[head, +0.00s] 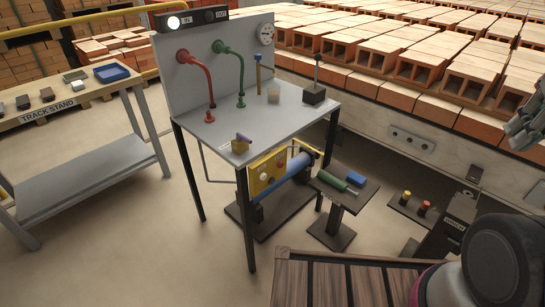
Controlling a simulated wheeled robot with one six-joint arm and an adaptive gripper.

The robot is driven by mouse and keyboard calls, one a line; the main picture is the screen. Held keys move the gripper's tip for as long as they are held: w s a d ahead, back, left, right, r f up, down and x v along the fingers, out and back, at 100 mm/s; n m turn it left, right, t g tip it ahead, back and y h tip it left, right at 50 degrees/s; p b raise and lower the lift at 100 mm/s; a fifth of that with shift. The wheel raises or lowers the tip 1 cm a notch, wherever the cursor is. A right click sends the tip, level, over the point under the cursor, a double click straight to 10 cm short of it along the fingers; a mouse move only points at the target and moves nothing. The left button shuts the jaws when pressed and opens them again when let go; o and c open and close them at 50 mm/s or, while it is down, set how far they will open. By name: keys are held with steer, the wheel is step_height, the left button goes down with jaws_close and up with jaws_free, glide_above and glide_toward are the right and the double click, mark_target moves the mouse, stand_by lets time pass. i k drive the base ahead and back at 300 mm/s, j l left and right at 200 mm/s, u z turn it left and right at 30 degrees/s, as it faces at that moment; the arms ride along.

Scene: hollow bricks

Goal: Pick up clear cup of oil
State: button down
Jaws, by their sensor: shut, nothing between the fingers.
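A small pale, see-through-looking cup (273,94) stands upright on the grey metal table (215,135), right of the middle. It may be the clear cup of oil, but it is too small to be sure of its contents. My gripper (515,132) shows only in part at the right edge, well to the right of the table and apart from the cup. It is shut and empty.
A track stand (90,98) is at left. A low stand with a green roller (334,181) is front right. Brick rows stand behind.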

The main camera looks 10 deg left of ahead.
mark_target(274, 94)
steer(key=i+j+u, duration=0.1)
steer(key=i+u, duration=0.2)
steer(key=i, duration=0.35)
steer(key=i+u, duration=0.3)
steer(key=i, duration=0.3)
